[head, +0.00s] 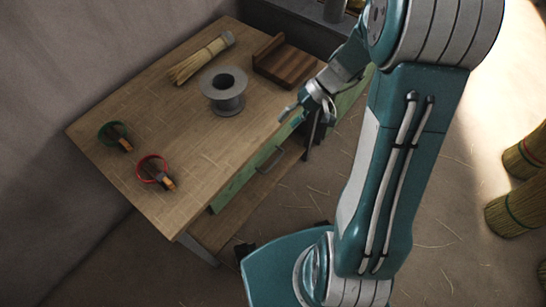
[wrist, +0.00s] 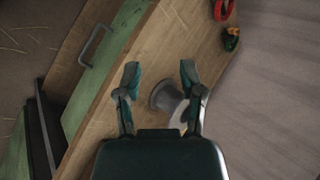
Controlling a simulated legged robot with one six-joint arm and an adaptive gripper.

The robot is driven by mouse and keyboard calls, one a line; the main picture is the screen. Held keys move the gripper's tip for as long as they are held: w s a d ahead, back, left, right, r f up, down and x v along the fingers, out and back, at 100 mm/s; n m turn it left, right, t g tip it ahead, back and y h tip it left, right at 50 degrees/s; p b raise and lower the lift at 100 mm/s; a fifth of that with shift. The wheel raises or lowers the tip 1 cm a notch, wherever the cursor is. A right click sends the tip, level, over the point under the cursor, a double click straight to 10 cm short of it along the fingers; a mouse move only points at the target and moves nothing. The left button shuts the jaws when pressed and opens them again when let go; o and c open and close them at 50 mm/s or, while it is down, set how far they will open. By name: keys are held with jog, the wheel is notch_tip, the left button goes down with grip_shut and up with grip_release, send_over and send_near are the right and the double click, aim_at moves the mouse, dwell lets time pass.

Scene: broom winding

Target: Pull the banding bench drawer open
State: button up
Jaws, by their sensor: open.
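The banding bench (head: 205,150) has a wooden top and a green drawer front (head: 240,177) under its near edge. A grey bar handle (head: 270,160) sits on that front. The drawer looks shut or nearly so; I cannot tell exactly. In the wrist view the green front (wrist: 112,40) and its handle (wrist: 95,46) lie at the upper left. My gripper (head: 296,112) is at the bench's near edge, to the upper right of the handle in the head view. In the wrist view my gripper (wrist: 160,75) is open and empty, its fingers apart over the bench top, away from the handle.
Straw bundles (head: 515,212) stand at the right. The floor before the drawer has scattered straw.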

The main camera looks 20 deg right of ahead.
jog(key=w+d+f+m+t+y, duration=0.2)
jog(key=f+y, duration=0.1)
jog(key=f, duration=0.5)
jog(key=w+d+f+m+t+y, duration=0.1)
jog(key=d+f+y, duration=0.15)
jog(key=f, duration=0.65)
jog(key=m+t, duration=0.3)
jog(key=t, duration=0.3)
send_near(274, 162)
jog(key=x, duration=1)
jog(key=shift+w+f, duration=0.1)
jog(key=shift+f, duration=0.3)
jog(key=shift+m, duration=0.3)
grip_shut()
jog(key=shift+d, duration=0.1)
